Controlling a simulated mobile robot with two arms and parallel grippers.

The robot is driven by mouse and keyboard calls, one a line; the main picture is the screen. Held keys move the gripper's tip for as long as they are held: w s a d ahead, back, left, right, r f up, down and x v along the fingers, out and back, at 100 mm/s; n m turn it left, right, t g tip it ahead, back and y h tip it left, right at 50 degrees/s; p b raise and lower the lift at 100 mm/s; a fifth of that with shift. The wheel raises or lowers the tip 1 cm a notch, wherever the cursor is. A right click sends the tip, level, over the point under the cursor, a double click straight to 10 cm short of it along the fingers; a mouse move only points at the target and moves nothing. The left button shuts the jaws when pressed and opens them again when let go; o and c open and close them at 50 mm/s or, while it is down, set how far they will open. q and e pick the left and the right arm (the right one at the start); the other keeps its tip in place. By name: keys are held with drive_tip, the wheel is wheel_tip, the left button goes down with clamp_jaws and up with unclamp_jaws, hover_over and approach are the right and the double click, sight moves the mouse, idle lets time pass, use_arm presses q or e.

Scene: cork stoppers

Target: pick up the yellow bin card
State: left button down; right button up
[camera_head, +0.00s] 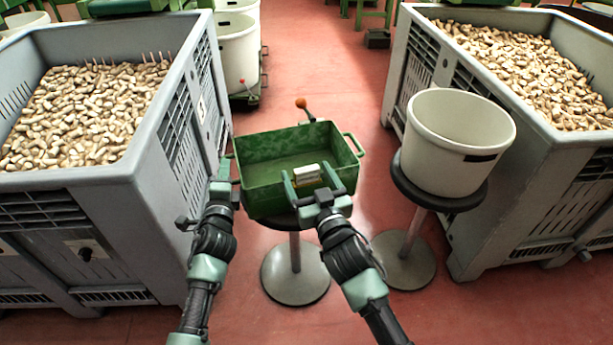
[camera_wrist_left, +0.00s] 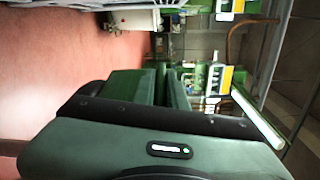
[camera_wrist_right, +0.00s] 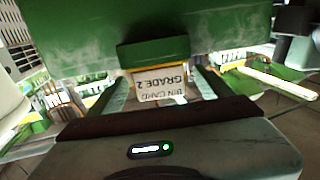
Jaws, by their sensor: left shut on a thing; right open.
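The bin card (camera_head: 307,173), white with a yellow edge, sits at the near wall of the green tub (camera_head: 262,185). In the right wrist view the card (camera_wrist_right: 160,84) appears upside down and reads "BIN CARD GRADE 2". My right gripper (camera_head: 310,177) is open, with one finger on each side of the card and a gap on both sides. My left gripper (camera_head: 223,168) is shut at the tub's left end, where the handle is; its fingers hide what they hold. In the left wrist view its fingers (camera_wrist_left: 162,86) are close together.
The tub stands on a round-based stand (camera_head: 295,275). A white bucket (camera_head: 460,130) stands on another stand to the right. Large grey crates of corks flank the tub on the left (camera_head: 150,175) and right (camera_head: 540,140). Red floor (camera_head: 325,70) behind the tub is mostly clear.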

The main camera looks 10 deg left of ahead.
sight(307, 168)
drive_tip(key=shift+w+a, duration=0.2)
drive_tip(key=shift+w, duration=0.2)
drive_tip(key=c, duration=1.4)
wheel_tip(307, 168, up, 10)
drive_tip(key=shift+c, duration=0.2)
use_arm(q)
drive_tip(key=c, duration=1.4)
unclamp_jaws()
drive_tip(key=shift+o, duration=0.2)
